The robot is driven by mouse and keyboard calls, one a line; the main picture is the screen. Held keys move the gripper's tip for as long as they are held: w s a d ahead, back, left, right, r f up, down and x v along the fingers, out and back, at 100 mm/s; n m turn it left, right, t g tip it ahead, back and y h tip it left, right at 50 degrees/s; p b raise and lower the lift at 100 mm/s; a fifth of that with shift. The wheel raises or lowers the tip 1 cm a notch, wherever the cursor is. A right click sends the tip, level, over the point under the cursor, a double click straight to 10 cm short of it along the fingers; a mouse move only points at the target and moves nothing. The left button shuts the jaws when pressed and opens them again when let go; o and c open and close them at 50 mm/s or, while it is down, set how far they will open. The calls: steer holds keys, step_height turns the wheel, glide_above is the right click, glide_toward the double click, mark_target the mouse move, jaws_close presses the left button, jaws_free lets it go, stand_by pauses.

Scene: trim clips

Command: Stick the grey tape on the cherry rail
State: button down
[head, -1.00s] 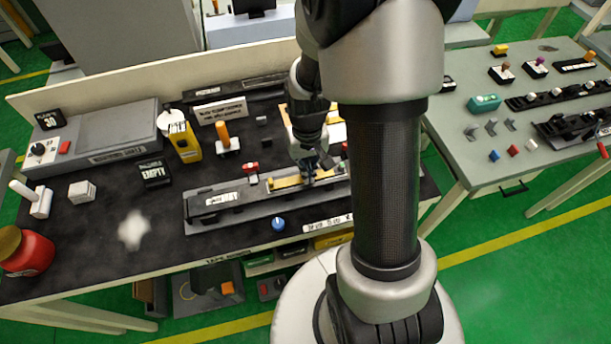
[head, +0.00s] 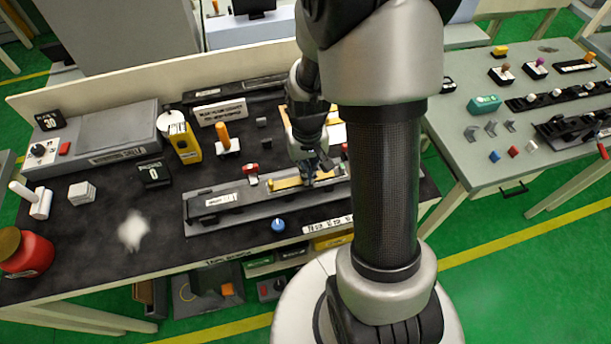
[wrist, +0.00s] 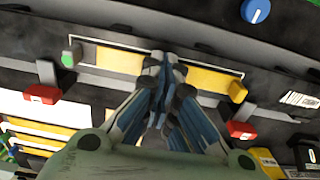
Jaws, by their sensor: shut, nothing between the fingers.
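My gripper (head: 310,178) is shut and empty, low over the long grey fixture (head: 205,220) on the black bench. In the wrist view its closed fingers (wrist: 160,100) overlap the middle of a yellow strip (wrist: 118,60) lying in the fixture; I cannot tell whether they touch it. The strip also shows in the head view (head: 287,184). I see no clearly cherry-coloured rail, and I cannot pick out grey tape for certain.
A blue knob (head: 278,225) is at the fixture's front. Behind it stand a yellow bottle-like container (head: 187,147), an orange-handled tool (head: 223,137) and a small black display (head: 155,173). A red jar (head: 25,253) is far left. The bench's left front is mostly clear.

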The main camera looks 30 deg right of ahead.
steer(key=shift+r+p, duration=2.45)
steer(key=shift+r, duration=0.85)
steer(key=shift+r, duration=0.15)
steer(key=s+a+r+n+t+b, duration=0.1)
steer(key=s+a+r+t+b, duration=0.1)
steer(key=s+a+r, duration=0.3)
steer(key=s+a+r+n+t+b, duration=0.2)
steer(key=s+a+r, duration=0.3)
steer(key=r, duration=0.8)
steer(key=s, duration=0.3)
steer(key=shift+s+a+r+t, duration=0.15)
steer(key=shift+s+a+t, duration=0.15)
steer(key=shift+a, duration=0.05)
